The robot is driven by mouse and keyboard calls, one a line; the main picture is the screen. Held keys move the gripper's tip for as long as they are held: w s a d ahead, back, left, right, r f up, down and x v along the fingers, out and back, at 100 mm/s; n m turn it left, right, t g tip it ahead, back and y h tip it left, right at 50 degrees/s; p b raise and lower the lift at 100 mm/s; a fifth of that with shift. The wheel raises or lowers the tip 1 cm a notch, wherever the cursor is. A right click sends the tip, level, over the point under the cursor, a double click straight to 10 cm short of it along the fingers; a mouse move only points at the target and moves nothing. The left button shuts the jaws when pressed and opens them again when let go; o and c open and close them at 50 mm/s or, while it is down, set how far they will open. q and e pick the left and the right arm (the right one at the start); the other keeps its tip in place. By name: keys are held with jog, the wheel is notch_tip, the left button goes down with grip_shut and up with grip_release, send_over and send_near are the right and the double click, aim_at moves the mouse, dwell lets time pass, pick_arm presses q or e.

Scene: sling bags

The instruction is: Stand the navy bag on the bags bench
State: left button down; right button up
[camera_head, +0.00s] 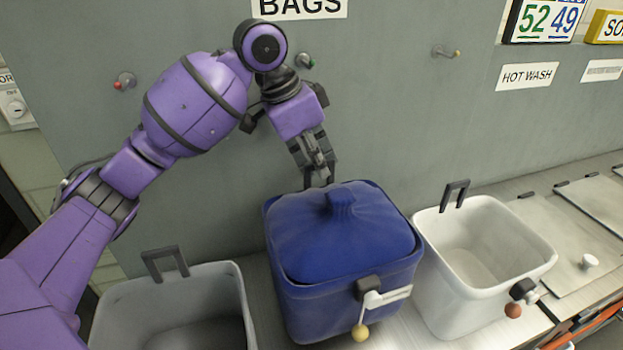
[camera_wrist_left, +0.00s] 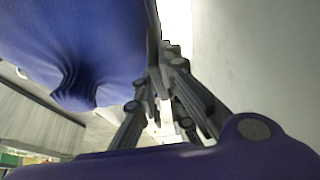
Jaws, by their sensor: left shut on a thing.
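The navy bag (camera_head: 340,240) is a boxy dark-blue container with a cinched cloth top, seen upright in the head view. It is between a grey bag and a white bag over the metal bench (camera_head: 395,325). I cannot tell whether its base touches the bench. My left gripper (camera_head: 318,180) reaches down to the bag's back edge and is shut there; its fingertips and the gripped part are mostly hidden behind the bag. In the left wrist view the navy bag (camera_wrist_left: 75,45) fills the upper left, close beside the gripper fingers (camera_wrist_left: 160,85). My right gripper is not in view.
An empty grey bag (camera_head: 175,305) stands at left and an empty white bag (camera_head: 485,255) at right, both with black handles at the back. A grey wall with hooks and a BAGS sign (camera_head: 300,8) rises behind. Lidded counters (camera_head: 575,255) lie further right.

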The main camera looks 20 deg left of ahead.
pick_arm(q)
jog(key=w+a+f, duration=0.2)
jog(key=w+f, duration=0.1)
jog(key=f, duration=0.4)
jog(key=shift+w+a, duration=0.25)
jog(key=shift+w, duration=0.1)
dwell(0.4)
jog(key=c, duration=1.8)
grip_release()
jog(key=shift+c, duration=0.2)
jog(key=v, duration=0.7)
jog(key=shift+r, duration=0.25)
jog(key=shift+s, duration=0.15)
